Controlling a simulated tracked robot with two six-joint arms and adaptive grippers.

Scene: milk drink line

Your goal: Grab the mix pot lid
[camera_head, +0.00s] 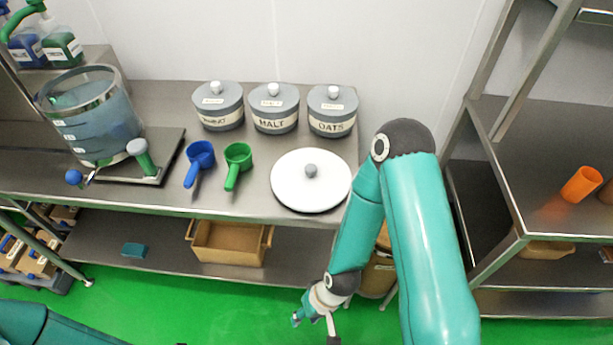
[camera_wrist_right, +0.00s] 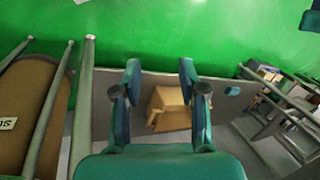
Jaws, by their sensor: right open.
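The mix pot lid (camera_head: 290,190), a white round disc with a grey knob (camera_head: 311,171), lies flat on the steel counter near its front edge. My right gripper (camera_head: 313,322) is low in front of the counter, well below the lid in the head view and apart from it. In the right wrist view its two fingers (camera_wrist_right: 160,80) are spread with nothing between them; the lid does not show there. Of my left arm only a link shows at the lower left of the head view; its gripper is out of sight.
Grey canisters (camera_head: 274,107) stand behind the lid. A green scoop (camera_head: 237,160) and a blue scoop (camera_head: 199,160) lie to its left. A clear vessel (camera_head: 95,125) stands further left. A cardboard box (camera_head: 228,242) sits on the lower shelf. A steel rack (camera_head: 545,150) stands right.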

